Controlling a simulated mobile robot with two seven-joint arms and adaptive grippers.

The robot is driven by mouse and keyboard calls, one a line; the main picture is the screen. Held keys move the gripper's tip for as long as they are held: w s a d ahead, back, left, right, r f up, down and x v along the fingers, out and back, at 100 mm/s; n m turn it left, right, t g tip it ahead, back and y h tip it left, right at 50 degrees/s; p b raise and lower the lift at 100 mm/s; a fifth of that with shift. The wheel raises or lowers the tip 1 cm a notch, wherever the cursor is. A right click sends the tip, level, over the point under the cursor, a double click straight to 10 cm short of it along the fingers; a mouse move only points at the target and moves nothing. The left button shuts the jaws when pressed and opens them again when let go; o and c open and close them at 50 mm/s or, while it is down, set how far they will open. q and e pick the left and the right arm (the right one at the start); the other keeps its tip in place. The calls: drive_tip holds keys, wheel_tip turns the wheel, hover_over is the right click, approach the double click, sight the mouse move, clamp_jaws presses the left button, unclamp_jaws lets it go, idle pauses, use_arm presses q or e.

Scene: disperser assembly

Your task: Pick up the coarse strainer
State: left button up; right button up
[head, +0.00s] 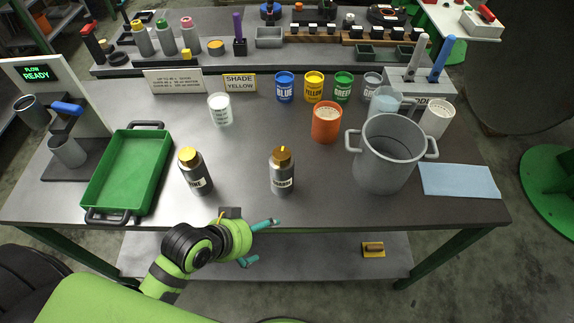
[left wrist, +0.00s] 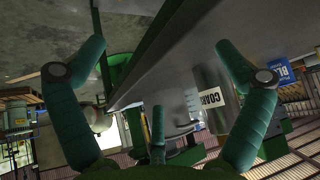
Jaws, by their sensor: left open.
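The coarse strainer (head: 282,176) is a dark grey cylinder with a yellow top and a white label, upright near the front middle of the table. In the left wrist view its grey body and partly readable label (left wrist: 209,98) show beside the right finger, partly hidden by it. A similar strainer (head: 195,174), its label seeming to read FINE, stands to its left. My left gripper (head: 262,242) is open and empty, in front of the table's front edge and apart from the coarse strainer. It also shows in the left wrist view (left wrist: 160,50). My right gripper is not in view.
A green tray (head: 92,188) lies at the left. A large grey pot (head: 385,165) and a blue cloth (head: 459,181) are at the right. An orange container (head: 326,122) and a white cup (head: 220,109) stand behind the strainers. The tabletop around the coarse strainer is clear.

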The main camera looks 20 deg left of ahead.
sight(277, 180)
use_arm(q)
drive_tip(key=w+r+t, duration=0.1)
drive_tip(key=w+r+t+h, duration=0.1)
drive_tip(key=w, duration=0.1)
drive_tip(key=w+d+m+h, duration=0.1)
drive_tip(key=shift+w+r+t, duration=0.3)
drive_tip(key=shift+r+t, duration=0.1)
drive_tip(key=w+r, duration=0.1)
drive_tip(key=w+t, duration=0.1)
drive_tip(key=w, duration=0.1)
drive_tip(key=w+a+r+t+h, duration=0.1)
drive_tip(key=shift+w+r, duration=0.15)
drive_tip(key=shift+r, duration=0.2)
drive_tip(key=shift+w+a+r, duration=0.1)
drive_tip(key=shift+w+r, duration=0.05)
drive_tip(key=shift+w, duration=0.45)
drive_tip(key=p+x, duration=0.2)
drive_tip(key=x, duration=0.3)
drive_tip(key=shift+d, duration=0.3)
drive_tip(key=shift+w+d+f, duration=0.25)
drive_tip(key=shift+w, duration=0.15)
drive_tip(key=shift+s, duration=0.1)
drive_tip(key=c, duration=1.6)
drive_tip(key=shift+r, duration=0.15)
